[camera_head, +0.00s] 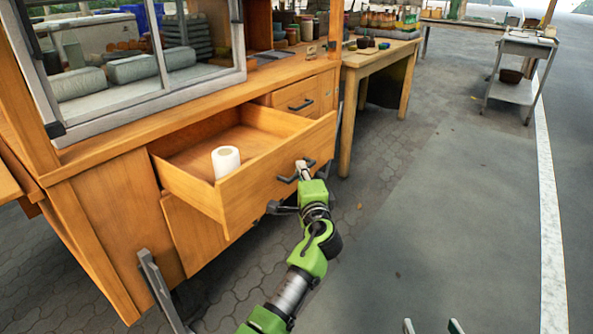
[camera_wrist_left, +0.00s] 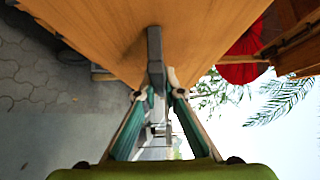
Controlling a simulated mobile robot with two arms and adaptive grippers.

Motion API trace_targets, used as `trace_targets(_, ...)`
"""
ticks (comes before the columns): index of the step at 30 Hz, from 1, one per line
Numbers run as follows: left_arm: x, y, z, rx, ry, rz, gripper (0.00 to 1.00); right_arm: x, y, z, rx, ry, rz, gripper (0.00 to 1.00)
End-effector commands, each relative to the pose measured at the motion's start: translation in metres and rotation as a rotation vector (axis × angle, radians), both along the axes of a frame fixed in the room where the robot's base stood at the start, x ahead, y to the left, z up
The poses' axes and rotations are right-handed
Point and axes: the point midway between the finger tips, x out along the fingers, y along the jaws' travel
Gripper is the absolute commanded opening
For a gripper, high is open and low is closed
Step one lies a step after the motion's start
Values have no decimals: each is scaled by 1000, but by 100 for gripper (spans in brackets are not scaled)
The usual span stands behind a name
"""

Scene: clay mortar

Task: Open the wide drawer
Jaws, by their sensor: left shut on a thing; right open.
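The wide wooden drawer (camera_head: 265,185) stands pulled well out of the cart, its inside visible from above. A white roll (camera_head: 227,162) stands upright in it. My left gripper (camera_head: 302,172) is shut on the dark bar handle (camera_head: 286,179) at the drawer front. In the left wrist view, the gripper's fingers (camera_wrist_left: 160,92) close around the end of the grey handle (camera_wrist_left: 155,48), against the wooden front. My right gripper (camera_head: 433,326) shows only its fingertips at the bottom edge, apart and empty, away from the drawer.
A smaller shut drawer (camera_head: 305,98) with its own handle sits to the right in the wooden cart (camera_head: 120,215). A wooden table (camera_head: 375,57) with jars stands behind it. A metal trolley (camera_head: 517,75) is at the far right. The paved floor in front is clear.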

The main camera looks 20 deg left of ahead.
Motion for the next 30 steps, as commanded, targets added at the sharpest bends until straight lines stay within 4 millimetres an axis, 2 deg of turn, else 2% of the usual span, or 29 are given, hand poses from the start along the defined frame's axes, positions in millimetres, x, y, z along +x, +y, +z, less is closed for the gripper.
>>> trace_targets(12,-1,-1,-1,0,2,2,0,1,1,2,3,-9,1,52)
trace_targets(13,-1,-1,-1,0,2,2,14,1,1,2,3,-9,1,52)
trace_targets(15,-1,-1,-1,0,2,2,26,1,1,2,3,-8,1,52)
trace_targets(25,-1,-2,1,0,0,1,26,0,0,1,3,-3,0,52)
trace_targets(30,0,-2,20,-4,-4,1,26,0,0,1,2,-5,1,52)
